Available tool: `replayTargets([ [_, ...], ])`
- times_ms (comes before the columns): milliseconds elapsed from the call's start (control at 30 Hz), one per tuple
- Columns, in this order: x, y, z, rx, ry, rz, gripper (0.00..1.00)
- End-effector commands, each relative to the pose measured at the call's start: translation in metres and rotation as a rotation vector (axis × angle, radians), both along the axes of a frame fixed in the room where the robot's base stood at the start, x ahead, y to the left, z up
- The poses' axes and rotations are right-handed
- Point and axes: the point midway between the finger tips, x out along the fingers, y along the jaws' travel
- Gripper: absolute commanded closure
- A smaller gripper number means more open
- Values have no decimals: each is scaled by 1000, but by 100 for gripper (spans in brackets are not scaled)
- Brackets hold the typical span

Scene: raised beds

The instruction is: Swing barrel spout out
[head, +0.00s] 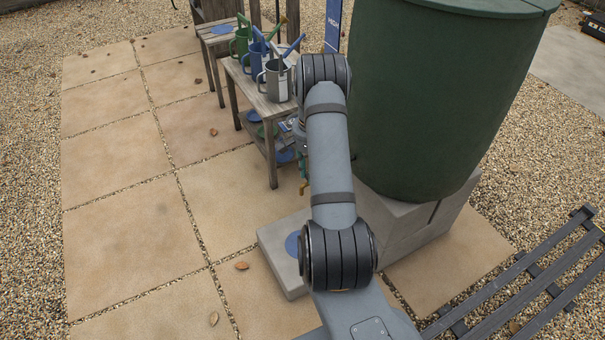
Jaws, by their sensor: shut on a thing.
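The dark green barrel (435,100) stands on a grey block plinth at the upper right. A small brass and teal spout (304,187) shows low on the barrel's left side, just left of my arm. Most of it is hidden behind my arm. Only a dark sliver of my gripper (299,137) shows at the arm's left edge, right above the spout. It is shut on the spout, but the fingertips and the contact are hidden. I cannot tell the spout's exact angle.
A wooden bench (262,100) left of the barrel holds green, blue and grey watering cans. A low slab (280,262) with a blue disc lies below the spout. A dark slatted frame (530,285) lies at the lower right.

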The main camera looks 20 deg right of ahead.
Motion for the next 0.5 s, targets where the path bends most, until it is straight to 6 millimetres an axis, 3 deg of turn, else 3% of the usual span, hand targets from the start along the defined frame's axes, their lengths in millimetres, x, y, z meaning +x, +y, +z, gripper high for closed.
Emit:
replayTargets([
  [333, 2, 1, 1, 1, -5, -4, 100],
  [367, 2, 1, 1, 1, -5, -4, 79],
  [500, 2, 0, 1, 0, -4, -3, 71],
])
